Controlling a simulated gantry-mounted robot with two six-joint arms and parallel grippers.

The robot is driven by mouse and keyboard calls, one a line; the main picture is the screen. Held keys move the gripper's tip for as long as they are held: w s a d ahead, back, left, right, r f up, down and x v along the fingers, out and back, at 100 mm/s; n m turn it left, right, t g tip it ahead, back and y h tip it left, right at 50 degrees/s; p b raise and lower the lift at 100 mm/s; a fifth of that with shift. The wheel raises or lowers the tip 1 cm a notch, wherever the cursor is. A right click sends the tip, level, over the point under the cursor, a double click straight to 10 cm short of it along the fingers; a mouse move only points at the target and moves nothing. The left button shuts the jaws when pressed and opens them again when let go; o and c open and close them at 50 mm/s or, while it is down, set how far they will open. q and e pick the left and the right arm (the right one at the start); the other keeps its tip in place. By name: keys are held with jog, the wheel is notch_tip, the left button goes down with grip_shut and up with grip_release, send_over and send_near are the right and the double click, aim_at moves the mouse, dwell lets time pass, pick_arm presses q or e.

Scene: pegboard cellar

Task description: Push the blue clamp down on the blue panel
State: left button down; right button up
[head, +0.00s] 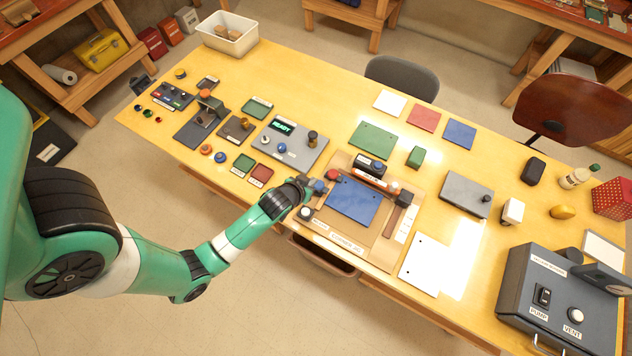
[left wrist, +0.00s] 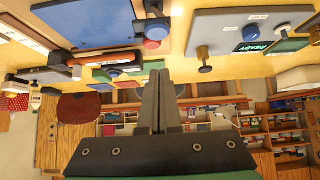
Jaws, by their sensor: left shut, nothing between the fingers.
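The blue panel (head: 352,199) lies flat in a tan fixture near the table's front edge; it also shows at the top of the left wrist view (left wrist: 85,22). The blue clamp (head: 320,187) has its blue head beside the panel's left edge, and it shows in the left wrist view (left wrist: 157,30) just behind a red knob (left wrist: 152,44). My left gripper (head: 309,188) is shut and empty, close beside the blue clamp on its left. Its closed fingers (left wrist: 158,85) point toward the clamp. Whether they touch it is unclear. My right gripper is not in view.
A grey READY box (head: 291,144) stands left of the fixture. A dark device with an orange label (head: 370,168) stands behind the panel. A dark bar (head: 398,212) lies on the fixture's right. A white sheet (head: 425,262) lies further right.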

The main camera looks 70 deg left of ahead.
aim_at(322, 191)
pick_arm(q)
jog(key=x, duration=0.4)
jog(key=shift+f+b, duration=0.1)
jog(key=shift+b, duration=0.3)
notch_tip(322, 191, down, 3)
jog(key=shift+s+r+b, duration=0.1)
jog(key=shift+r+b, duration=0.05)
jog(key=shift+b, duration=0.15)
jog(key=shift+f, duration=0.5)
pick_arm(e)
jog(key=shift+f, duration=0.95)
pick_arm(q)
jog(key=shift+d+f+b, duration=0.1)
jog(key=shift+f+b, duration=0.3)
jog(key=shift+b, duration=0.1)
jog(key=f+b, duration=0.1)
jog(key=w+d+f, duration=0.1)
jog(key=f+b, duration=0.1)
jog(key=shift+w+d+b, duration=0.15)
jog(key=shift+d+b, duration=0.15)
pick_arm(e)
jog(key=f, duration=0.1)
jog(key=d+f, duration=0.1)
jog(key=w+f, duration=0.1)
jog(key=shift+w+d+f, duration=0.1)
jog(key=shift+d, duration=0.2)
